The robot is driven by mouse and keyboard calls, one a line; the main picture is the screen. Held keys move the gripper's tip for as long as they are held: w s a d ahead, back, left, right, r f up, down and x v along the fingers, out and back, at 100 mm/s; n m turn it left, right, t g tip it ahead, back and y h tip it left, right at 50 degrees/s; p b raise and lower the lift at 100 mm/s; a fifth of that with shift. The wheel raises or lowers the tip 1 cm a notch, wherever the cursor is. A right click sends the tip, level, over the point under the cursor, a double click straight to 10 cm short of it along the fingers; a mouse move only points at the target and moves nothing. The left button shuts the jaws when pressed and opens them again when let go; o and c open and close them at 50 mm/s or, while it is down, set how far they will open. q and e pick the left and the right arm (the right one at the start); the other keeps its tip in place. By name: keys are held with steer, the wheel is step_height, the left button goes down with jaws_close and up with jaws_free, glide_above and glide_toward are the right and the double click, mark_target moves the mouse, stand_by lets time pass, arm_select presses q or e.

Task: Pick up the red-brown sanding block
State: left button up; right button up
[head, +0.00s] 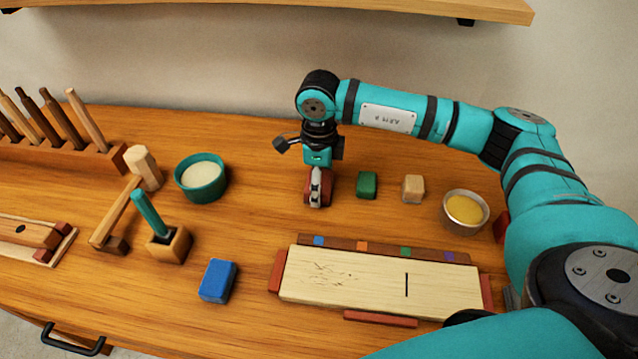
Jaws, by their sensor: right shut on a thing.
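The red-brown sanding block (326,189) is at the back middle of the wooden bench, left of a green block. My right gripper (317,194) comes down on it from above and is shut on it, with its fingers covering the middle of the block. Red-brown parts show on both sides of the fingers. I cannot tell whether the block touches the bench or is lifted a little. My left gripper is not in view.
A green block (367,185), a tan block (413,188) and a bowl of yellow stuff (465,209) stand to the right. A teal bowl (201,179) and a blue block (217,281) are to the left. A pale board (380,285) lies in front.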

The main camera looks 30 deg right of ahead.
steer(key=shift+r, duration=0.15)
steer(key=shift+r+b, duration=0.3)
steer(key=shift+r, duration=0.35)
steer(key=shift+s+a+r+b, duration=0.1)
steer(key=shift+a+r+b, duration=0.05)
steer(key=shift+r, duration=0.3)
steer(key=shift+s+a+r+b, duration=0.1)
steer(key=shift+a+r+b, duration=0.05)
steer(key=shift+r, duration=0.3)
steer(key=s+a+b, duration=0.1)
steer(key=s+a, duration=0.2)
steer(key=a, duration=0.1)
steer(key=s+a+r, duration=0.1)
steer(key=s+a, duration=0.2)
steer(key=a, duration=0.1)
steer(key=s+a+b, duration=0.1)
steer(key=s+a, duration=0.2)
steer(key=a, duration=0.1)
steer(key=shift+s+r+b, duration=0.3)
steer(key=o, duration=0.5)
steer(key=c, duration=0.3)
steer(key=shift+c, duration=0.2)
